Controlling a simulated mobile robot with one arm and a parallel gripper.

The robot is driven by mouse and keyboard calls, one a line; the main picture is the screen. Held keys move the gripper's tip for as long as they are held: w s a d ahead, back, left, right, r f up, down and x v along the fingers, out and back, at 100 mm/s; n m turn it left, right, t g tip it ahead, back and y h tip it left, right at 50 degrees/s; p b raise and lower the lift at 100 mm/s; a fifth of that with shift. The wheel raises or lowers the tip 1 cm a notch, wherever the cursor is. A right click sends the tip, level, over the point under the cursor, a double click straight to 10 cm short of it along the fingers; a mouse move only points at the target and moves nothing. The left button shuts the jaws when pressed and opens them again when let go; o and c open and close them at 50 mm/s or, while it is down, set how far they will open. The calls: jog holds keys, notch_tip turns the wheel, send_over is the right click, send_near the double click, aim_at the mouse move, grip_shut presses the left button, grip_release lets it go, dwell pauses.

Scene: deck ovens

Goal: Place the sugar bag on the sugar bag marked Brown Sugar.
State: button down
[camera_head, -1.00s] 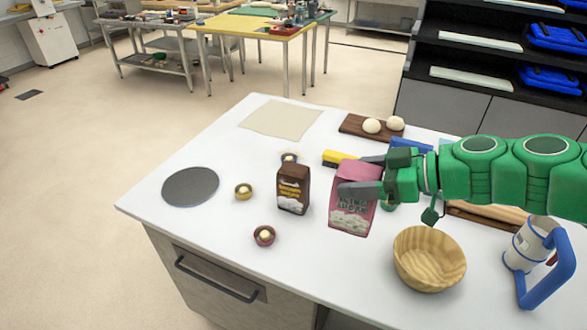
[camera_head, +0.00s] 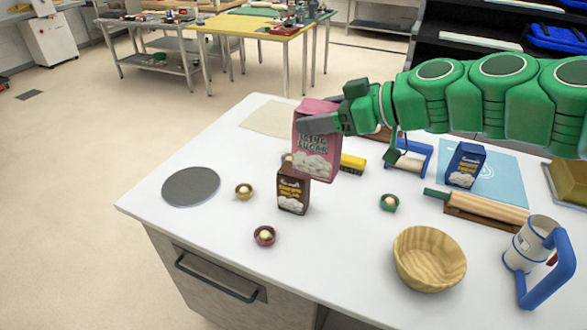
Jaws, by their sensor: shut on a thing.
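A pink sugar bag (camera_head: 316,150) is held in my gripper (camera_head: 318,124), which is shut on it. The bag is up in the air, slightly tilted. Its lower edge overlaps the top of the brown bag in the picture; I cannot tell whether they touch. The brown bag marked Brown Sugar (camera_head: 292,193) stands upright on the white table, its top partly hidden behind the pink bag.
A blue bag (camera_head: 465,165) stands on a light blue mat (camera_head: 500,160) at right. A wooden bowl (camera_head: 429,259), a rolling pin (camera_head: 485,207) and a blue-handled sifter (camera_head: 535,245) are at front right. Small bowls (camera_head: 264,236) and a grey disc (camera_head: 190,187) lie around the brown bag.

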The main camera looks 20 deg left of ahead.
jog(key=shift+a+r, duration=0.7)
jog(key=shift+r, duration=0.2)
jog(key=shift+w+a, duration=0.15)
jog(key=shift+a, duration=0.1)
jog(key=w+a+f, duration=0.8)
jog(key=w+f, duration=0.3)
jog(key=f, duration=0.1)
jog(key=shift+f, duration=0.35)
jog(key=shift+a, duration=0.1)
jog(key=shift+c, duration=0.9)
grip_release()
jog(key=shift+f, duration=0.1)
